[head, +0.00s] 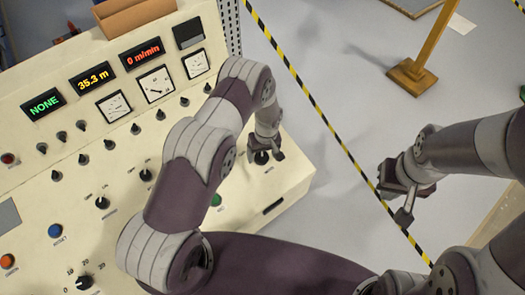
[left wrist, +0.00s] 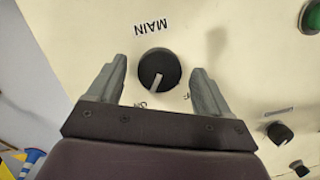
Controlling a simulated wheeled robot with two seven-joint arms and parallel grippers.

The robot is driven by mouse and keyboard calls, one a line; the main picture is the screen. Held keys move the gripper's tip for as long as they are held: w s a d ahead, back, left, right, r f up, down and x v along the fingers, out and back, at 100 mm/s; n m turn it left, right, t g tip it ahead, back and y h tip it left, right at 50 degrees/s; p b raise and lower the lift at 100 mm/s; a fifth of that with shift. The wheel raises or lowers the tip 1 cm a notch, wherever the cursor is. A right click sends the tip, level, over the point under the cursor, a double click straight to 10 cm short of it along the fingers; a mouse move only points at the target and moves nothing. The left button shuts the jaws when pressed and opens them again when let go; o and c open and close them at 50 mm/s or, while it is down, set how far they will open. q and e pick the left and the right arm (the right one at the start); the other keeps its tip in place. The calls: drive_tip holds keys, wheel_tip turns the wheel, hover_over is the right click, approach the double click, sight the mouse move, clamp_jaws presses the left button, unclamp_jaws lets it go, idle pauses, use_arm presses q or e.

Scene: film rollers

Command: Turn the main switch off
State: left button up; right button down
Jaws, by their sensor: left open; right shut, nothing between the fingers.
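The main switch (left wrist: 158,70) is a round black knob with a pale pointer on the cream panel, under an upside-down MAIN label (left wrist: 153,27) in the left wrist view. Its pointer aims down and slightly left, at a partly covered label that seems to read ON. Another partly hidden label is to its right. In the head view the left gripper (head: 265,150) is over the knob (head: 261,158). My right gripper (head: 398,203) is shut and empty, off the panel.
The console (head: 240,195) carries several other knobs, gauges and displays. A green button (head: 216,200) is left of the switch. A black-yellow floor stripe (head: 318,110) runs past the console's right side. A yellow post (head: 415,75) stands at the back right.

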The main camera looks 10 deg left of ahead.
use_arm(q)
drive_tip(key=shift+f, duration=0.1)
drive_tip(key=c, duration=1.1)
drive_tip(key=shift+o, duration=0.2)
drive_tip(key=n+b, duration=0.2)
drive_tip(key=n, duration=0.1)
drive_tip(key=shift+w+f+b, duration=0.1)
drive_tip(key=shift+f+b, duration=0.05)
drive_tip(key=shift+b, duration=0.25)
drive_tip(key=n+t+h+b, duration=0.1)
drive_tip(key=n+b, duration=0.1)
drive_tip(key=n, duration=0.1)
drive_tip(key=shift+a+n, duration=0.1)
drive_tip(key=shift+n, duration=0.2)
drive_tip(key=shift+n+b, duration=0.3)
drive_tip(key=shift+n, duration=0.6)
drive_tip(key=shift+r+n+t, duration=0.2)
drive_tip(key=shift+n+t, duration=0.1)
drive_tip(key=shift+n, duration=0.5)
drive_tip(key=shift+r+n+t+p, duration=0.1)
drive_tip(key=shift+n+t+p, duration=0.25)
drive_tip(key=shift+n, duration=1.45)
